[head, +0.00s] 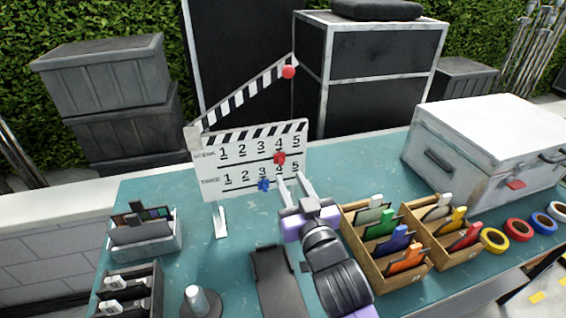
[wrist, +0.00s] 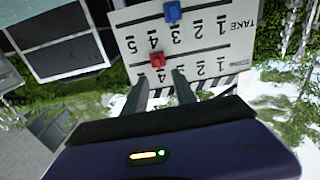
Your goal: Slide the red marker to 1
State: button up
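A white clapperboard (head: 240,158) stands on the teal table, with an upper SCENE row and a lower TAKE row numbered 1 to 5. The red marker (head: 280,158) sits at 4 on the SCENE row. The blue marker (head: 264,185) sits at 3 on the TAKE row. My gripper (head: 291,178) is open and empty in front of the board's lower right part. In the wrist view the board (wrist: 192,45) appears upside down; the red marker (wrist: 157,60) is just beyond the fingertips (wrist: 161,76), apart from them as far as I can tell.
A red ball (head: 288,72) tips the raised clapper stick. Wooden boxes (head: 388,285) of coloured clips stand at right, with tape rolls (head: 518,231) and a silver case (head: 470,160). A grey tray (head: 150,250) is at left. Table around the board's foot is clear.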

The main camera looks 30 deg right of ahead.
aim_at(282, 164)
jog(key=w, duration=0.2)
jog(key=w+d+p, duration=0.1)
jog(key=w, duration=0.4)
jog(key=shift+w+d+f+p, duration=0.2)
jog(key=shift+w+f+p, duration=0.05)
jog(key=shift+w+p, duration=0.1)
jog(key=shift+s, duration=0.1)
grip_shut()
jog(key=shift+f, duration=0.1)
dwell(1.0)
